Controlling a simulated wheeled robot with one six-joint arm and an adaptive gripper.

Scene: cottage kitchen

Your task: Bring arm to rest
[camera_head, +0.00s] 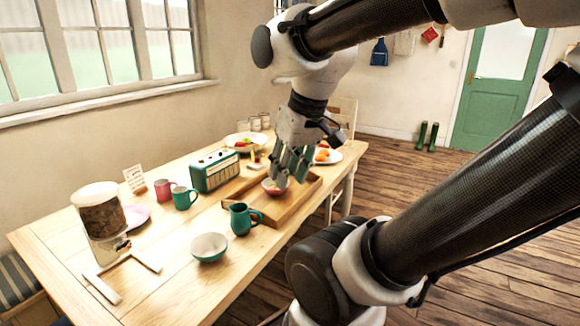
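My gripper (292,170) points down over the wooden tray (262,215) on the table (165,262). Its fingertips are at a small reddish bowl (272,190) that stands in the tray. The fingers partly cover the bowl. I cannot tell whether they touch it or hold it, or how far they are apart. My arm reaches in from the right side of the picture.
A teal jug (241,219) and a green bowl (209,247) stand near the tray. A radio (214,171), mugs (183,197), a jar dispenser (101,215) and fruit plates (326,156) are around it. A chair (343,115) stands behind. The floor at right is clear.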

